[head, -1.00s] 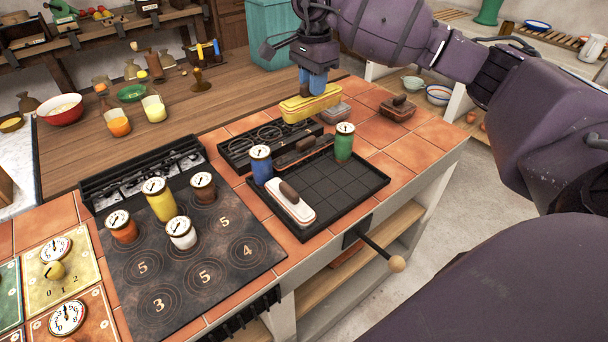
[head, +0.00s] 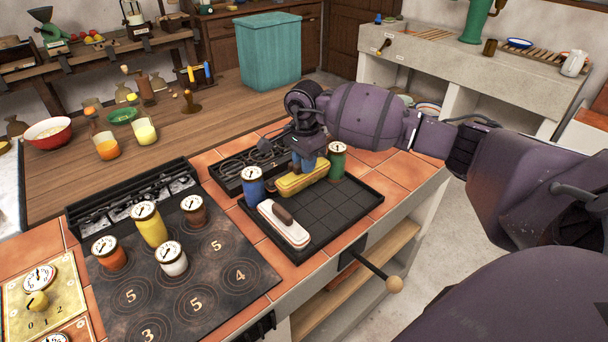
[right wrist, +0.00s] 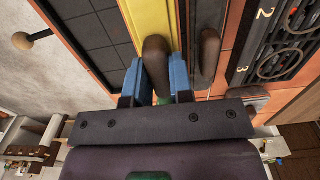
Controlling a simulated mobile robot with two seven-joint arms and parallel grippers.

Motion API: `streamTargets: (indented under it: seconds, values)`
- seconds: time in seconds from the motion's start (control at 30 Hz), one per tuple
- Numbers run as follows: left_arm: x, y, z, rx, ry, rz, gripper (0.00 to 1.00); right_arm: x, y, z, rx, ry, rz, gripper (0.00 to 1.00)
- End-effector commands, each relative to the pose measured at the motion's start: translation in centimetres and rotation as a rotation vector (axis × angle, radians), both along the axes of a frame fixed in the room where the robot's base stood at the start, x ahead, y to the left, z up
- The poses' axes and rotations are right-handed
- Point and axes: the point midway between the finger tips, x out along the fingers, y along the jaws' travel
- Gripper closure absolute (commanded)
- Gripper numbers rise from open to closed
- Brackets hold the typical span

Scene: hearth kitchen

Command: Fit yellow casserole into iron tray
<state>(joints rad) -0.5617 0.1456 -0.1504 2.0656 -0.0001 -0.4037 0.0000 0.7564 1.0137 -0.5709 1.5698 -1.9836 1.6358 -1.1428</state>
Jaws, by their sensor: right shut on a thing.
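The yellow casserole (head: 302,181) is a long, narrow block with a dark handle. My right gripper (head: 309,163) is shut on that handle, with blue fingers either side of it in the right wrist view (right wrist: 156,80). The casserole is over or in the back part of the black iron tray (head: 343,213), between a blue canister (head: 252,186) and a green canister (head: 337,160). I cannot tell whether it touches the tray floor. A white casserole (head: 284,222) with a brown handle lies in the tray's left front part. My left gripper is out of view.
A dark casserole (right wrist: 208,40) lies right beside the yellow one in the wrist view. A black rack (head: 240,170) is behind the tray. The stove plate (head: 190,270) with several canisters is at left. The tray's right side is bare.

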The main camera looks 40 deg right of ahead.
Motion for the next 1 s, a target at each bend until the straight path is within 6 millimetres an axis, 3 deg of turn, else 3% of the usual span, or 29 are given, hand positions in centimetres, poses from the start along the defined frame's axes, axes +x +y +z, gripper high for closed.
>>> streamTargets:
  seconds: [0.33,0.77,0.8,0.93,1.0]
  values:
    - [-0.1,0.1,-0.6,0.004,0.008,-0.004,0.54,0.0,0.0,-4.0,0.001,0.002,-0.001,1.00]
    - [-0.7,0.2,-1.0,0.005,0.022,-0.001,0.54,0.0,0.0,-4.5,-0.001,0.000,0.000,1.00]
    - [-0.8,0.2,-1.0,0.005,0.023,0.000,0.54,0.0,0.0,-4.5,-0.001,0.001,0.000,0.76]
    - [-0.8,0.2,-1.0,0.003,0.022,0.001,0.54,0.0,0.0,-4.5,0.000,0.000,0.000,0.56]
    - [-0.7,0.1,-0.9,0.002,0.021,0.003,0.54,0.0,0.0,-4.5,0.000,0.000,0.000,0.54]
